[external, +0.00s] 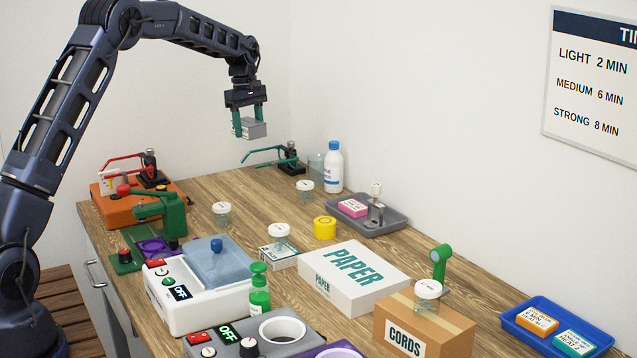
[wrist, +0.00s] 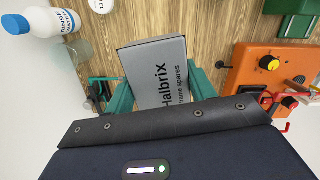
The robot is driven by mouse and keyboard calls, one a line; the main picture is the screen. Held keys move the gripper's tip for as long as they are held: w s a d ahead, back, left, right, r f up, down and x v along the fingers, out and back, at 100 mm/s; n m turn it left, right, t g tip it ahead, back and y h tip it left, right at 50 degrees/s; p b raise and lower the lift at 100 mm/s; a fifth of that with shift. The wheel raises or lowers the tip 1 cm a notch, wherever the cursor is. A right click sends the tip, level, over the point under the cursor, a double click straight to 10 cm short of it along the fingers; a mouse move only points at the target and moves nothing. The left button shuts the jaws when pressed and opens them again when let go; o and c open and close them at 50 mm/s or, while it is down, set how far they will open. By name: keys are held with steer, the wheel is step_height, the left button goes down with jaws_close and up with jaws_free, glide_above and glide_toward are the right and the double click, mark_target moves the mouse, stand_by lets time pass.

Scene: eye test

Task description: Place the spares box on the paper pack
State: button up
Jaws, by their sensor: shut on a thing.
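My gripper (external: 250,123) is shut on the spares box (external: 250,129), a small grey box, and holds it in the air above the far part of the table. In the wrist view the spares box (wrist: 158,75) sits between the two green fingers and shows the words "Halbrix" and "frame spares". The paper pack (external: 352,277) is a white box with green "PAPER" lettering, lying flat mid-table in the external view. Its top looks bare. My gripper is apart from it, up and to the left in the picture. The paper pack does not show in the wrist view.
A box of cords (external: 450,337) with a jar on it stands right of the paper pack. A small box with a jar (external: 279,236), a yellow tape roll (external: 324,228) and a grey tray (external: 392,221) lie behind it. A white bath (external: 195,300) stands left. A rinse bottle (external: 333,168) stands at the back.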

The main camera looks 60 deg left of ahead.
steer(key=shift+r, duration=0.7)
steer(key=shift+w+d, duration=0.15)
steer(key=shift+d, duration=0.2)
steer(key=w+d+r, duration=0.2)
steer(key=w+d, duration=0.1)
steer(key=d, duration=1.1)
step_height(320, 180, up, 2)
steer(key=m, duration=0.2)
glide_above(354, 268)
steer(key=shift+a+r, duration=0.15)
steer(key=shift+a, duration=0.1)
step_height(354, 268, down, 20)
steer(key=shift+r, duration=0.25)
steer(key=shift+f, duration=0.1)
